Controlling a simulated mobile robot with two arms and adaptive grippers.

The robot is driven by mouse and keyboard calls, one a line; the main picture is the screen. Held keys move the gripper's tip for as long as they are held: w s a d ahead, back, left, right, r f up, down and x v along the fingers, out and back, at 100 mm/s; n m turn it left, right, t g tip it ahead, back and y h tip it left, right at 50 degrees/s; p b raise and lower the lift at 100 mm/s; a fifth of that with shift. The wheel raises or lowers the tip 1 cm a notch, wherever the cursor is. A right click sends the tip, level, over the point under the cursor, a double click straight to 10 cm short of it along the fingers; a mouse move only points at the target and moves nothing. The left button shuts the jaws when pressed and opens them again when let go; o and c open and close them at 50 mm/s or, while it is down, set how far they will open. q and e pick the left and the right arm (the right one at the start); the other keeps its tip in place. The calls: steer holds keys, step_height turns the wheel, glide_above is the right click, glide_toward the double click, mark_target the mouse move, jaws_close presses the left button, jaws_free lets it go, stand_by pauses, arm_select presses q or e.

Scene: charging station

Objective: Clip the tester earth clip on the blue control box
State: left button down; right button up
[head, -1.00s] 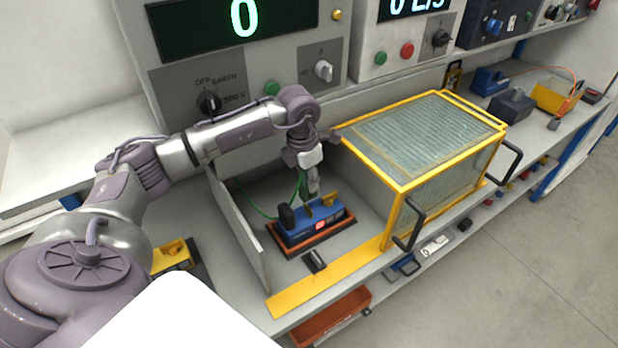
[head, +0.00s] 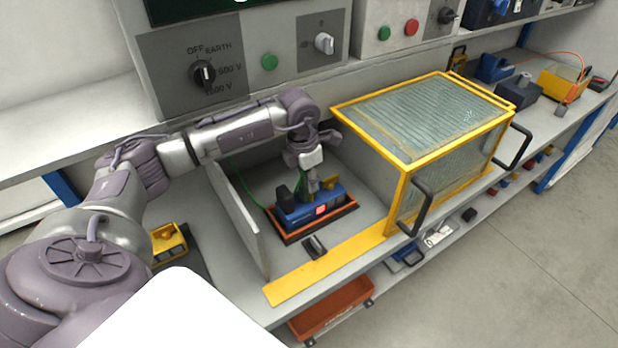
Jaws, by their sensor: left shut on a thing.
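The blue control box (head: 296,216) sits in an orange-rimmed dark tray (head: 291,240) inside the open test bay. It has a dark knob at its left end and a lit red patch on its front. My left gripper (head: 314,186) points down just above the box's back middle and is shut on the earth clip, whose green lead (head: 250,195) runs off to the left. The gripper hides most of the clip. I cannot tell whether the clip touches the box. My right gripper is not in view.
A yellow-framed clear guard (head: 425,120) stands right of the bay, with black handles. A grey panel (head: 246,220) walls its left side. A small black block (head: 314,247) lies in front of the tray. The tester (head: 236,75) with knobs stands behind. A yellow device (head: 168,242) is left.

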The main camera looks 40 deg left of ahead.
arm_select(q)
steer(key=c, duration=0.9)
jaws_free()
steer(key=shift+o, duration=0.3)
steer(key=shift+r, duration=0.1)
steer(key=r, duration=0.4)
steer(key=s+r, duration=0.1)
steer(key=r, duration=0.6)
steer(key=shift+s+a+r, duration=0.15)
steer(key=shift+a+r, duration=0.1)
steer(key=shift+r, duration=0.15)
